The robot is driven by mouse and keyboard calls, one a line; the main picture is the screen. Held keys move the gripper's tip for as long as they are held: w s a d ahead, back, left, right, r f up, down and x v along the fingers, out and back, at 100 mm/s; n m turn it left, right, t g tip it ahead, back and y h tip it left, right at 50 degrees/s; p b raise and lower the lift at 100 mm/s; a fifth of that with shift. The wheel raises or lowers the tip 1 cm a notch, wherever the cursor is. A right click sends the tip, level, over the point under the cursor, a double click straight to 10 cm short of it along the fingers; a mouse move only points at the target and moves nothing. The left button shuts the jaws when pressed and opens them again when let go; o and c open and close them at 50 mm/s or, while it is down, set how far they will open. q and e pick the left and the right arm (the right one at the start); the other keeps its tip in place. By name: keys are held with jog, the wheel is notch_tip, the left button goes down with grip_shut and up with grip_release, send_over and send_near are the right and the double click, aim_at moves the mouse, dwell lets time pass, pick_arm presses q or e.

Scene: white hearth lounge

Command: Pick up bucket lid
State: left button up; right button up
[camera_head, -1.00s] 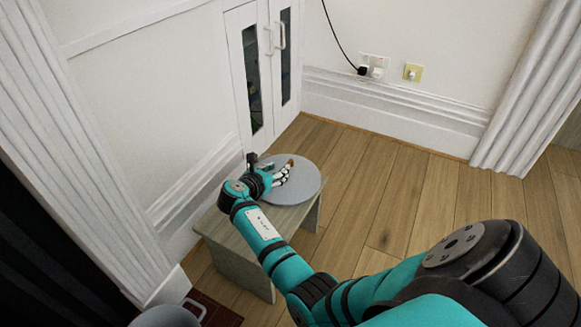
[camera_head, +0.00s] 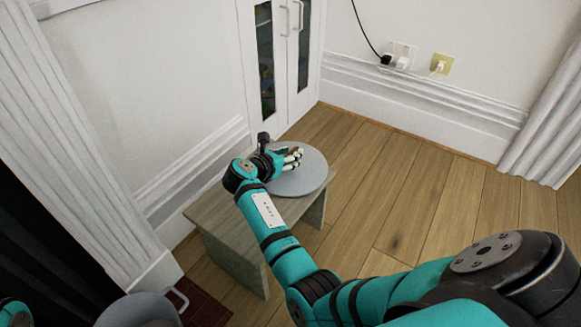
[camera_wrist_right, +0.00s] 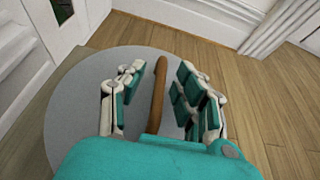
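The bucket lid (camera_head: 312,181) is a round grey disc lying flat on a small wooden bench. In the right wrist view the lid (camera_wrist_right: 72,112) has a brown upright handle (camera_wrist_right: 157,92) near its middle. My right gripper (camera_head: 296,158) is over the lid. In the wrist view its fingers (camera_wrist_right: 162,74) stand on either side of the handle, open, with gaps showing on both sides. In the head view the fingers mostly hide the handle. My left gripper is not in view; only a small teal part of mine shows at the lower left corner.
The wooden bench (camera_head: 238,232) stands by the white wall and a cabinet (camera_head: 281,62). A grey bucket (camera_head: 137,311) with a side handle is at the bottom left, partly cut off. Wooden floor (camera_head: 400,190) is clear to the right.

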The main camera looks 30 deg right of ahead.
grip_shut()
jog(key=shift+r, duration=0.1)
dwell(0.4)
